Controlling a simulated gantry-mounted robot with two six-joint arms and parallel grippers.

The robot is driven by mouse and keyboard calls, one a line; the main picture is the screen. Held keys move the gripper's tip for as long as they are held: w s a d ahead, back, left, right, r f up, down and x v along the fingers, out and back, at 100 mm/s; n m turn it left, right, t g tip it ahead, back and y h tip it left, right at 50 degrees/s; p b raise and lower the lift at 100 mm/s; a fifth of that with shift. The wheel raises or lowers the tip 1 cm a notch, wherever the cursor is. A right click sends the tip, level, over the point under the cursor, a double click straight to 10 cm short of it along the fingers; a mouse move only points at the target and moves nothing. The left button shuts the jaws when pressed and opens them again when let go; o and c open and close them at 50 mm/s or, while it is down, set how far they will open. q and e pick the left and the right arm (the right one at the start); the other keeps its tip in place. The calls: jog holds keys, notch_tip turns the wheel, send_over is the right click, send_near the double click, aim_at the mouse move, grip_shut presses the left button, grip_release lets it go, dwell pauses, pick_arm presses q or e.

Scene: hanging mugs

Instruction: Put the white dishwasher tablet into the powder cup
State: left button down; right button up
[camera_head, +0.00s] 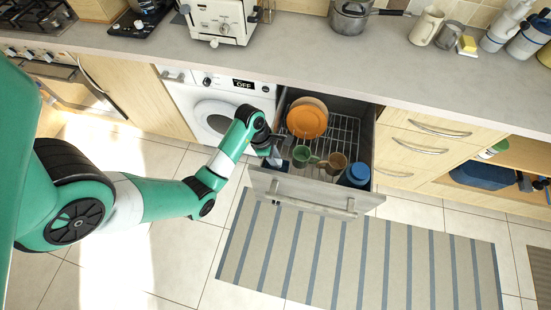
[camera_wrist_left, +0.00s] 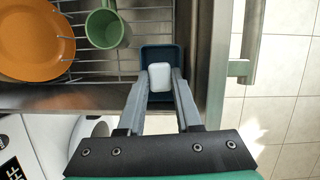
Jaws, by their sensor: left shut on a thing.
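My left gripper (camera_wrist_left: 160,82) is shut on the white dishwasher tablet (camera_wrist_left: 159,74), a small rounded block held between its fingertips in the left wrist view. The dark blue, square-cornered powder cup (camera_wrist_left: 158,51) shows behind the tablet and fingers; the tablet lies within its outline in this view. How far the tablet is above or inside the cup, I cannot tell. In the head view the left gripper (camera_head: 275,144) reaches to the left side of the pulled-out dishwasher drawer (camera_head: 300,192). The tablet is too small to make out there. My right gripper is not in view.
An orange plate (camera_head: 307,119), a green mug (camera_head: 301,155), a brown mug (camera_head: 337,161) and a blue cup (camera_head: 356,174) are in the wire rack, right of my left gripper. The drawer front with its handle (camera_wrist_left: 243,69) stands close by. A striped rug lies below.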

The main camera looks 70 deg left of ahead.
pick_arm(q)
jog(key=c, duration=0.5)
grip_release()
jog(key=shift+r, duration=0.1)
jog(key=p+v, duration=0.7)
jog(key=v, duration=0.4)
jog(key=shift+s+a+r, duration=0.1)
jog(key=shift+r, duration=0.15)
